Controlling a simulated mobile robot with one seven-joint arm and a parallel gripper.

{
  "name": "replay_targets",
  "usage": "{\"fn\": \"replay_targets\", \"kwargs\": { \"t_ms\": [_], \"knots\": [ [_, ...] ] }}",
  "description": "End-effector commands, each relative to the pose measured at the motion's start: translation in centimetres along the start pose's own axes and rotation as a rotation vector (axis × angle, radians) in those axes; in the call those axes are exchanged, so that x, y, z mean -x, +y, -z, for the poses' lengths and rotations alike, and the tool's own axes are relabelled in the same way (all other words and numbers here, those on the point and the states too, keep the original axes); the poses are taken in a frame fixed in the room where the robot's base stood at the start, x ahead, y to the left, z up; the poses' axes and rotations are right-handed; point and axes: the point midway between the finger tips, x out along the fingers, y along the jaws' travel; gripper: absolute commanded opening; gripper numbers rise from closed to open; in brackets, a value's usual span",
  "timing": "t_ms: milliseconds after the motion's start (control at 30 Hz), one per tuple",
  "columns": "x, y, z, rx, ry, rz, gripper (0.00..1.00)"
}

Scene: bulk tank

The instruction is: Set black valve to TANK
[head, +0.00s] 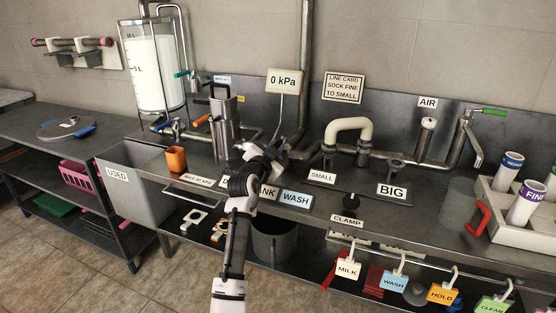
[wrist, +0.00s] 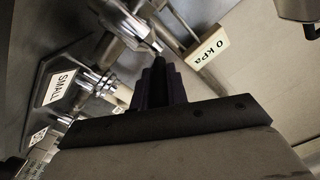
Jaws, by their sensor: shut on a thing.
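In the wrist view my dark fingers (wrist: 158,68) are together near a metal fitting (wrist: 128,25). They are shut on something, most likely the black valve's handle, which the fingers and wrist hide. I cannot tell which sign the handle points to.
Left of my gripper stand a steel cylinder (head: 225,125) and an orange cup (head: 176,160). A gauge sign reads "0 kPa" (head: 284,81). A cream bent pipe (head: 348,125) and the "SMALL" sign (head: 322,176) are to the right. Tags hang along the front rail.

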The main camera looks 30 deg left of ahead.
Motion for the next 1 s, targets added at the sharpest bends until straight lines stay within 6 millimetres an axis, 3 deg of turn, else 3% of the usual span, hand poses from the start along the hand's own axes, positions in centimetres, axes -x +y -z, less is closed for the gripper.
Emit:
{"fn": "replay_targets", "kwargs": {
  "t_ms": [633, 667, 800, 1000],
  "knots": [
    [-0.01, -0.08, -0.15, 0.002, 0.008, -0.018, 0.0],
    [-0.01, -0.08, -0.15, 0.002, 0.008, -0.018, 0.19],
    [-0.01, -0.1, -0.13, 0.002, 0.008, -0.017, 0.37],
    [-0.01, -0.12, -0.1, 0.001, 0.009, -0.016, 0.37]
  ]
}}
